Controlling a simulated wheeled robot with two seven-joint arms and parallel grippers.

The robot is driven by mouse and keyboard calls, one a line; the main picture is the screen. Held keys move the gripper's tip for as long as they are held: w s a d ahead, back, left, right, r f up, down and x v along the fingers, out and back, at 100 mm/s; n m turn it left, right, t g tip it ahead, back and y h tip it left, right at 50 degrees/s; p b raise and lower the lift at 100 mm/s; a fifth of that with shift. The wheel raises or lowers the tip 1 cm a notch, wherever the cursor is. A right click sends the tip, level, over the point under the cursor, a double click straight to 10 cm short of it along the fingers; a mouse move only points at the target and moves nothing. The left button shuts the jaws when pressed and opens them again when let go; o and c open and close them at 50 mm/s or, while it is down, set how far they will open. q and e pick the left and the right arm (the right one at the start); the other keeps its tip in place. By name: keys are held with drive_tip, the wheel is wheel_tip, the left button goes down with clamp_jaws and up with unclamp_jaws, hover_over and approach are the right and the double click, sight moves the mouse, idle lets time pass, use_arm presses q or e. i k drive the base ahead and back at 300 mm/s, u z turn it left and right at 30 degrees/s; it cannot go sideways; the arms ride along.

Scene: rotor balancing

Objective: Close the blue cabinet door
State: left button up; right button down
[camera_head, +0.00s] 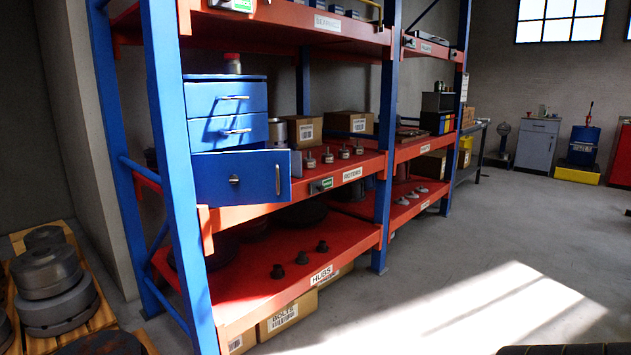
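The blue cabinet (227,108) stands on the middle shelf of the red and blue rack, at the left of the head view. It has two drawers with bar handles, and both look shut. Below them is the blue door (255,172), with a round knob-like part near its middle and an upright handle (278,180) near its right edge. The door's right edge reaches out past the cabinet's right side, so the door appears to stand partly open. The cabinet's inside is hidden behind it. Neither of my grippers is in view.
Small metal parts (328,157) stand on the middle shelf (350,180) right of the door. Cardboard boxes (349,123) are behind them. The rack's blue post (172,150) rises just left of the cabinet. A pallet with metal discs (50,280) lies at left.

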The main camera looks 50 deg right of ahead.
sight(263, 175)
drive_tip(key=z, duration=2.55)
drive_tip(key=i, duration=1.8)
drive_tip(key=u, duration=2.1)
